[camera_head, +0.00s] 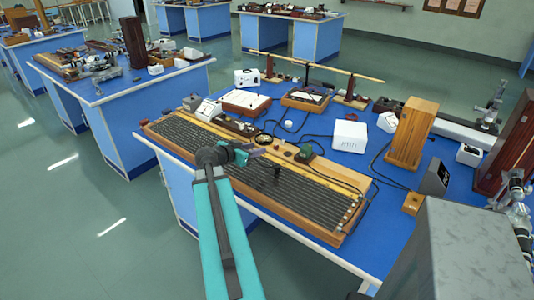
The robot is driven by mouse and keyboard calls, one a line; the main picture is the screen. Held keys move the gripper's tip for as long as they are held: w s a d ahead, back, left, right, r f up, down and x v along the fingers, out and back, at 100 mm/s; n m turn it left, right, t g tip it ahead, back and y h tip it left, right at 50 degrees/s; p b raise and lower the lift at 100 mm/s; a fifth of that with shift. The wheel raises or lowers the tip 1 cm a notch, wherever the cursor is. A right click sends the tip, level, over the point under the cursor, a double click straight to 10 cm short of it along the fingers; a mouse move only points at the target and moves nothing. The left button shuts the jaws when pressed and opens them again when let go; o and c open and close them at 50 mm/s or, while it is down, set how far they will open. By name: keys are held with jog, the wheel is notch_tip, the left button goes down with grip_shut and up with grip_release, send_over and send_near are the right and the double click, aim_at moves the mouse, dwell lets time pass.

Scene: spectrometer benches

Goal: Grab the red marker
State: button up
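My teal arm reaches up from the bottom of the view, over the near blue bench (375,262). My gripper (257,153) is small and dark at the end of the arm, above the long wooden board with dark ridged strips (300,190). I cannot tell whether its fingers are open or shut, or whether anything is between them. I cannot make out a red marker for certain. Small parts near the gripper are too small to identify, and my arm hides part of the board.
A white box (349,136), a tall wooden box (411,133) and a green part (305,152) stand near the board. Dark cables lie on the bench. A large grey block (465,255) fills the lower right. Open floor (90,220) lies left of the bench.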

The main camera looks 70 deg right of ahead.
jog(key=shift+w+f, duration=0.15)
jog(key=shift+f, duration=0.3)
jog(key=shift+w+d, duration=0.1)
jog(key=shift+d+f, duration=0.2)
jog(key=shift+d, duration=0.35)
jog(key=p, duration=0.2)
send_near(275, 147)
jog(key=shift+d+f, duration=0.1)
jog(key=shift+d, duration=0.85)
jog(key=shift+s+d+f, duration=0.25)
jog(key=shift+s+d, duration=0.05)
jog(key=shift+d, duration=0.2)
jog(key=shift+d, duration=0.1)
jog(key=shift+p+x, duration=1.6)
jog(key=shift+x, duration=0.9)
